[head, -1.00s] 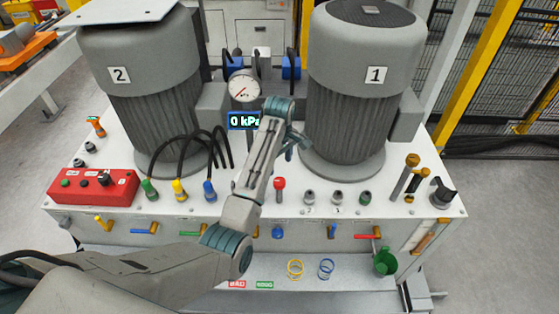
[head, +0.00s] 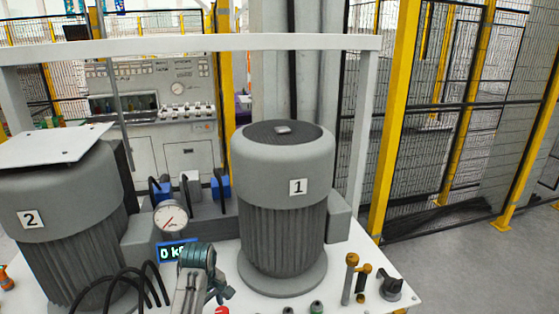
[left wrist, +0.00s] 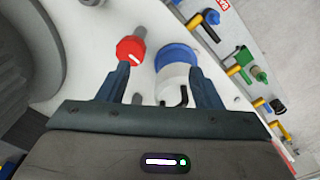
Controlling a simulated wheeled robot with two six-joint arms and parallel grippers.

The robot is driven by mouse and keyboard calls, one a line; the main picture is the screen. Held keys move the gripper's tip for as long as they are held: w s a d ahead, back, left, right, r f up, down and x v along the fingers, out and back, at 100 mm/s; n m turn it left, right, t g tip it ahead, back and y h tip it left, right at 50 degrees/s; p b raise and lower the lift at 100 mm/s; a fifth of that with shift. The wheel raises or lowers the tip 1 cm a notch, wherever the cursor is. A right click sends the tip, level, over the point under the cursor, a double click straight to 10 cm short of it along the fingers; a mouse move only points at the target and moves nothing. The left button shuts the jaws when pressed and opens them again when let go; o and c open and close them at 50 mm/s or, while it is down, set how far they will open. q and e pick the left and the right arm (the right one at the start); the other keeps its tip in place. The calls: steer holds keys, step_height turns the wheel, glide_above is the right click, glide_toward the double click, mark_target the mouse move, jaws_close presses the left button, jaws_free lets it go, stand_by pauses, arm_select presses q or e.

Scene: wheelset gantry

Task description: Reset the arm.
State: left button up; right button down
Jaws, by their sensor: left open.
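My left gripper (head: 220,291) is in the lower middle of the head view, over the white bench top, in front of the gauge and left of motor 1's base. In the left wrist view its two fingers (left wrist: 163,85) are apart. A red knob (left wrist: 131,50) shows beside the left finger. A blue and white round part (left wrist: 177,68) shows between the fingers, and I cannot tell its depth. Nothing is visibly gripped. The red knob is also partly visible at the bottom of the head view (head: 222,311). My right gripper is in neither view.
Motor 1 (head: 284,215) and motor 2 (head: 75,225) flank the gauge (head: 171,217) and its 0 kPa display (head: 176,249). Black hoses (head: 120,285) arch at lower left. Open floor (head: 480,270) lies at right.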

arm_select(q)
steer(key=s+a+f+m+t, duration=0.1)
steer(key=s+a+f+m, duration=0.2)
steer(key=s, duration=0.6)
steer(key=s+a+f+m+t, duration=0.15)
steer(key=s+f, duration=0.25)
steer(key=s, duration=0.6)
steer(key=s+a+r+m, duration=0.1)
steer(key=s+r+m, duration=0.25)
steer(key=s, duration=0.45)
steer(key=s+a+r+m, duration=0.15)
steer(key=s+m, duration=0.25)
steer(key=s, duration=0.4)
step_height(320, 180, down, 37)
steer(key=a+y+b, duration=0.1)
steer(key=a+b, duration=0.1)
steer(key=b, duration=0.4)
steer(key=s+f+g+b, duration=0.1)
steer(key=s+f+b, duration=0.1)
steer(key=s+f, duration=0.7)
steer(key=s+a+f+b, duration=0.1)
steer(key=s+f+b, duration=0.2)
steer(key=s+f, duration=0.6)
step_height(320, 180, down, 5)
steer(key=shift+s+a+f+n+g, duration=0.1)
steer(key=shift+s+a+n+g, duration=0.1)
steer(key=shift+s+n+g, duration=0.15)
